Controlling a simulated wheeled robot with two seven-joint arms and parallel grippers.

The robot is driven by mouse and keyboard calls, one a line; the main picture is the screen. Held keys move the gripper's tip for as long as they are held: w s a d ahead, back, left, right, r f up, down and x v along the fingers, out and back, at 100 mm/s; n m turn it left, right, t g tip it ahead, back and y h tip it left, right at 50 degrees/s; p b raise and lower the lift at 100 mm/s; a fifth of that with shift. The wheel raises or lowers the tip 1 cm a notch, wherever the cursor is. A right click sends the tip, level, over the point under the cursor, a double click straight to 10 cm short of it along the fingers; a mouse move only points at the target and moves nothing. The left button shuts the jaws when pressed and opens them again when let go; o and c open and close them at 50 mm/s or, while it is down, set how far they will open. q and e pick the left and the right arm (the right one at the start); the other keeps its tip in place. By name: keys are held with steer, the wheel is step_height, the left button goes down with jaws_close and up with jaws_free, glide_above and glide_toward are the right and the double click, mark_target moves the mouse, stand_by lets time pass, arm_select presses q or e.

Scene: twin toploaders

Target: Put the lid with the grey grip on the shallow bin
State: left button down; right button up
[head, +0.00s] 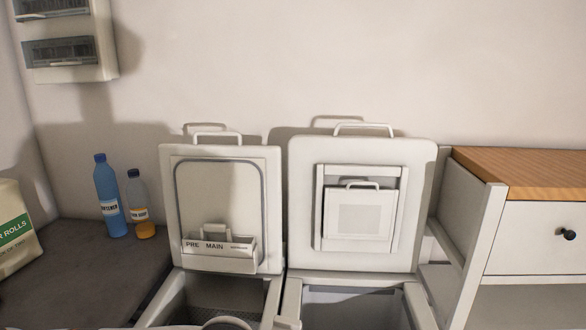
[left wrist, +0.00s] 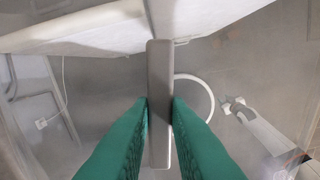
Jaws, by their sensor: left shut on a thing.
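In the left wrist view my left gripper (left wrist: 160,104) has its two green fingers shut on a long grey bar, the grey grip (left wrist: 159,62). The lid's plate under the grip cannot be clearly made out. Neither gripper shows in the head view. Two toploaders stand side by side with their lids raised against the wall. The left one's open top (head: 220,290) has a dark, perforated inside, cut off by the lower frame edge. The right one's open top (head: 352,296) shows a smooth grey inside. I cannot tell which thing is the shallow bin.
A blue bottle (head: 107,190) and a smaller bottle (head: 139,196) stand on the dark counter (head: 70,262) at left, beside a rolls pack (head: 14,225). A wood-topped cabinet (head: 525,230) stands at right. The wrist view shows a white panel (left wrist: 95,35) and a white ring (left wrist: 208,98).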

arm_select(q)
steer(key=w+a+n, duration=0.1)
steer(key=a, duration=0.2)
steer(key=a+n, duration=0.1)
steer(key=a, duration=0.3)
steer(key=w+a+f+n, duration=0.1)
steer(key=a, duration=0.3)
steer(key=shift+w+a+f, duration=0.1)
steer(key=shift+w+a, duration=0.1)
steer(key=shift+w, duration=0.1)
step_height(320, 180, down, 8)
steer(key=b, duration=0.8)
steer(key=shift+f, duration=0.15)
